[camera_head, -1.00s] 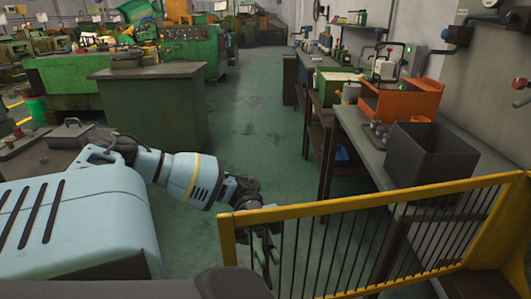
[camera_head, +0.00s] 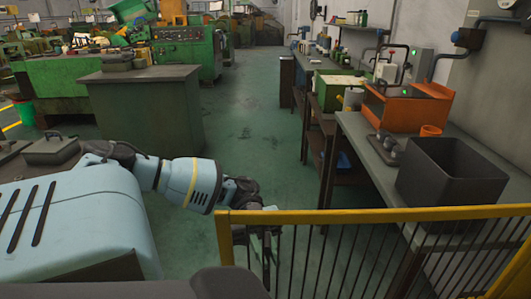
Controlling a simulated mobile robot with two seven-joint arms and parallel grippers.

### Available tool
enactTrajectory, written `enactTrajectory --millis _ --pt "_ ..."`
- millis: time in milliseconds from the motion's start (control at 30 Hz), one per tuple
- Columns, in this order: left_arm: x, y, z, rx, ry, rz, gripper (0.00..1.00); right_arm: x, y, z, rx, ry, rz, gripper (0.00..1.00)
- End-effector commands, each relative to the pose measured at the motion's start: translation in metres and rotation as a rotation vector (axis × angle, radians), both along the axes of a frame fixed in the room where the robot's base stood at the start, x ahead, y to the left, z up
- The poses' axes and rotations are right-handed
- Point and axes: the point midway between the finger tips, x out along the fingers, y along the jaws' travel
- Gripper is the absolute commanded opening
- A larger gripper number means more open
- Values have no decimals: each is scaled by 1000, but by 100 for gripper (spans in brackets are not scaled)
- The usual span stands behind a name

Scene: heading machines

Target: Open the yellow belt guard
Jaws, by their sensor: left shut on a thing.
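The yellow belt guard (camera_head: 390,215) is a yellow frame with thin dark upright bars. It spans the lower right of the head view, and its right end runs toward the picture's edge. My left gripper (camera_head: 266,240) is at the guard's left end, just below the top rail. It is shut on the guard; the rail and bars partly hide its fingers, so the exact grip point is unclear. My right gripper is not in view.
A workbench (camera_head: 362,140) along the right wall carries a dark open bin (camera_head: 450,175) and an orange machine (camera_head: 405,108). A green cabinet (camera_head: 145,112) stands at left. The green floor aisle (camera_head: 250,130) between them is clear.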

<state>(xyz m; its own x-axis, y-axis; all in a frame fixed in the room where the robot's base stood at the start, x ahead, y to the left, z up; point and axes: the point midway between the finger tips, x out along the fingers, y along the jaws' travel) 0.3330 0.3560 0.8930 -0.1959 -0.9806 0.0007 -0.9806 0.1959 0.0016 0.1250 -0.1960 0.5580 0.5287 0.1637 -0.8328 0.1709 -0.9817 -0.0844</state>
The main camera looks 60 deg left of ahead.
Motion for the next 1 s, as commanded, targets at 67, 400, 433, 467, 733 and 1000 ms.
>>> enactTrajectory --millis 67,400,433,467,733,1000 --pt "0 0 -1 3 3 1 0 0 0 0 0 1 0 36" --pt "1 0 -1 4 2 2 0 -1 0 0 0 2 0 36" --pt "1 0 -1 4 2 2 0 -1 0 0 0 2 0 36" --pt "1 0 -1 4 2 2 0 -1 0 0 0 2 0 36" --pt "0 0 -1 2 2 1 29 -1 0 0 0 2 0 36" --pt "1 2 -1 1 1 1 29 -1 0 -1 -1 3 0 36"
